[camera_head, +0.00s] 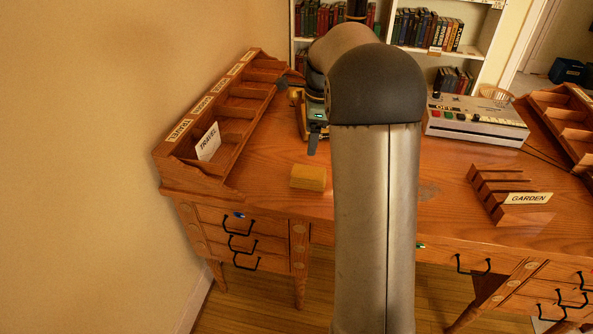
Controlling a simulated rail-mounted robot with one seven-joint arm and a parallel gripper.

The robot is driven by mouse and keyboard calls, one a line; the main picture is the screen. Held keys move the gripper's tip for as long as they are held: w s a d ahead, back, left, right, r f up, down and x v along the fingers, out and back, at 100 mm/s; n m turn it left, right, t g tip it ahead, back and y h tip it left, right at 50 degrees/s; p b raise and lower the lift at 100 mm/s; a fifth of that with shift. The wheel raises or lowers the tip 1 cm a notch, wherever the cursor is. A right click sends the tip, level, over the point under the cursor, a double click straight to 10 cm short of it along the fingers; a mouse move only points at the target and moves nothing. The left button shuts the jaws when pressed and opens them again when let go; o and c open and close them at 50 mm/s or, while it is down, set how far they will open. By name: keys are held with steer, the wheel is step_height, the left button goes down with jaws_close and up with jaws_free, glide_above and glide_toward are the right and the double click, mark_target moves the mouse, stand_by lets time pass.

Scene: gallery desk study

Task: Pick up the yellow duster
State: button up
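A yellow block-shaped duster (308,177) lies on the wooden desk (270,150), left of my arm and near the desk's front edge. Its right end is close to the arm's outline in the picture. My gripper (314,138) shows only in part as a dark piece above and behind the duster. My large grey arm link hides the rest. It appears apart from the duster, and I cannot see whether its fingers are open or shut.
A wooden sorter (232,122) holding a TRAVEL card (208,142) stands along the left wall. A brass object (298,98) is partly hidden behind my arm. A grey machine (475,118) and a slotted rack (503,190) with a GARDEN card (528,198) are right. Bookshelves (480,38) stand behind.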

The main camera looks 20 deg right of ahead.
steer(key=w+d+f+m, duration=0.1)
steer(key=w+d+m, duration=0.1)
steer(key=d, duration=0.1)
glide_toward(309, 171)
steer(key=f, duration=0.5)
steer(key=shift+s+a+f, duration=0.1)
steer(key=shift+a, duration=0.3)
steer(key=shift+w+a+f, duration=0.1)
steer(key=shift+w+f, duration=0.15)
steer(key=shift+f, duration=1.25)
steer(key=shift+w+f, duration=0.2)
steer(key=shift+f, duration=1.3)
steer(key=c, duration=1.1)
steer(key=shift+r, duration=0.1)
